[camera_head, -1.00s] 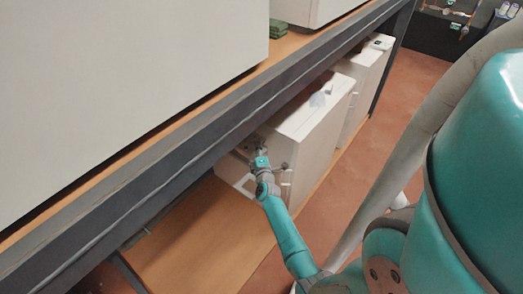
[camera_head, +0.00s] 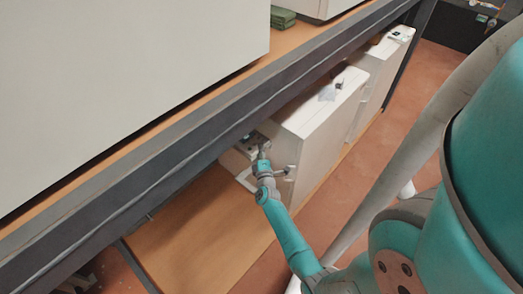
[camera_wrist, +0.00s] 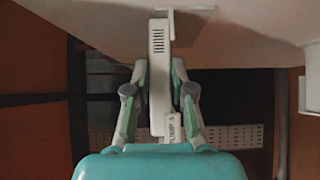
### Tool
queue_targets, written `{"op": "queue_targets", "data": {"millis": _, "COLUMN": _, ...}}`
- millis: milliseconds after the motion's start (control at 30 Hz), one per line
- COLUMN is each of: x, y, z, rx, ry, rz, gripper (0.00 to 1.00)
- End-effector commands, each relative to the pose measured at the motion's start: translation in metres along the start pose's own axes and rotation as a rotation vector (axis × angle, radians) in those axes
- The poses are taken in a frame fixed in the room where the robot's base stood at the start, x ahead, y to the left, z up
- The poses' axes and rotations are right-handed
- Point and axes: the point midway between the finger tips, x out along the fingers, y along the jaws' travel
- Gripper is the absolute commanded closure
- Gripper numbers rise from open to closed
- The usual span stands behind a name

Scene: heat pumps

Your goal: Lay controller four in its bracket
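A pale, slim controller with a vent grille (camera_wrist: 157,75) stands between my fingers in the wrist view. A small tag (camera_wrist: 174,128) that seems to end in 4 shows beside its lower end. My gripper (camera_wrist: 159,68) is closed about the controller, one finger on each side. In the head view my gripper (camera_head: 262,150) is at the near end of a white heat pump (camera_head: 308,118) on the lower shelf. A thin white angled piece (camera_wrist: 185,9) lies at the controller's far end, against a pale surface. It may be the bracket; whether they touch is unclear.
The dark shelf beam (camera_head: 190,135) runs close above my arm. The wooden lower shelf (camera_head: 195,235) is bare at the near side. Another white unit (camera_head: 378,75) stands farther back. A perforated strip (camera_wrist: 235,136) shows in the wrist view.

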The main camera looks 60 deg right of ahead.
Motion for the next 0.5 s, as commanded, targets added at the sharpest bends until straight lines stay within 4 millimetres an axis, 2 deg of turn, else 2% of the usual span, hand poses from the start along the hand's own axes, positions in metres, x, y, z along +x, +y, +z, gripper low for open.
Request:
{"op": "queue_targets", "data": {"millis": 33, "x": 0.0001, "y": 0.0004, "z": 0.0001, "rx": 0.0, "ry": 0.0, "rz": 0.0, "gripper": 0.63}}
{"op": "queue_targets", "data": {"millis": 67, "x": 0.0002, "y": 0.0005, "z": 0.0001, "rx": 0.0, "ry": 0.0, "rz": 0.001, "gripper": 0.55}}
{"op": "queue_targets", "data": {"millis": 100, "x": 0.0002, "y": 0.0005, "z": 0.0001, "rx": 0.0, "ry": 0.0, "rz": 0.001, "gripper": 0.53}}
{"op": "queue_targets", "data": {"millis": 433, "x": 0.0002, "y": 0.0026, "z": 0.0001, "rx": 0.0, "ry": 0.0, "rz": 0.001, "gripper": 0.53}}
{"op": "queue_targets", "data": {"millis": 500, "x": -0.0048, "y": 0.0017, "z": 0.0, "rx": 0.0, "ry": 0.0, "rz": -0.001, "gripper": 0.53}}
